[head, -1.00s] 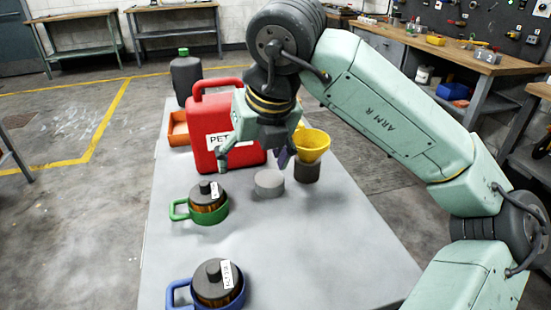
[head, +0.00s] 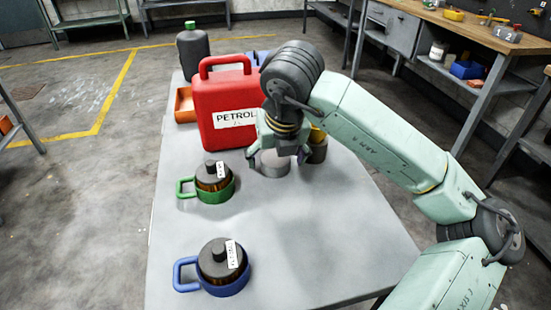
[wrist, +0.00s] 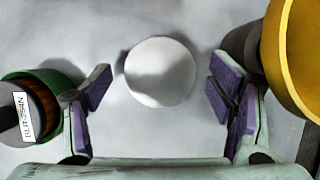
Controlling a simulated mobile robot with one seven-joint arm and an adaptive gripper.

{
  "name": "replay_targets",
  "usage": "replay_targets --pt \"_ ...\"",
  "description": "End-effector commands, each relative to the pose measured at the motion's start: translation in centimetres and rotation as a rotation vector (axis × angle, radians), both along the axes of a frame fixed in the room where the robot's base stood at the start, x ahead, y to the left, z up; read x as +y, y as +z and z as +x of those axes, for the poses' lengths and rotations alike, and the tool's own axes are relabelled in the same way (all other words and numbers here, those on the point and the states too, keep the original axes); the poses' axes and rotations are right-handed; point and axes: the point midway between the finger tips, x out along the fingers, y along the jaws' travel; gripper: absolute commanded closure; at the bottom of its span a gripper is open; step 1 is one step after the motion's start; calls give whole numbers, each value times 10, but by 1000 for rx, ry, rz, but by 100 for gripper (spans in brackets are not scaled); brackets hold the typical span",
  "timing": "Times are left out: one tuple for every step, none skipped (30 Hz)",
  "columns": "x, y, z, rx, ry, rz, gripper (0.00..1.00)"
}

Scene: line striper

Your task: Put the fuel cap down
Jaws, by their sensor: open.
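The fuel cap, which I take to be the light grey disc (head: 274,165), lies flat on the grey table (head: 330,235), in front of the petrol can's right side. In the wrist view the cap (wrist: 159,72) shows whole, between and slightly ahead of my fingertips, with clear gaps on both sides. My gripper (head: 278,158) is open and empty over the cap; its purple-padded fingers (wrist: 160,80) do not touch it. In the head view, my gripper partly hides the cap. The red petrol can (head: 222,100) stands upright just behind and left.
A yellow funnel (wrist: 297,50) in a dark holder (head: 317,151) is close to the right finger. A green-handled pot (head: 212,183) is left, and a blue-handled one (head: 221,266) is nearer. The table's right front is clear.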

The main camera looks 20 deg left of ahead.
Motion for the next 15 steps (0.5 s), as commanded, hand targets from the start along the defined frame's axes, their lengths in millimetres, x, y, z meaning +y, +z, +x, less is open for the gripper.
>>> replay_targets --pt "1 -2 1 -1 1 0 24" --pt "1 -3 1 -1 1 0 24" --pt "1 -4 1 -2 1 -1 24" --pt "1 -4 1 -2 1 -1 24" --pt "1 -4 1 -2 1 0 24" --pt "1 -4 1 -2 1 -1 24" --pt "1 -4 1 -2 1 -1 24" --pt "1 -4 1 -2 1 -1 24" --pt "1 -4 1 -2 1 -1 26" --pt "1 -4 1 -2 1 -1 28" --pt "1 -4 1 -2 1 -1 30" --pt "1 -4 1 -2 1 -1 33" --pt "1 -4 1 -2 1 -1 35" --pt "1 -4 1 -2 1 -1 37" --pt "1 -4 1 -2 1 -1 40"
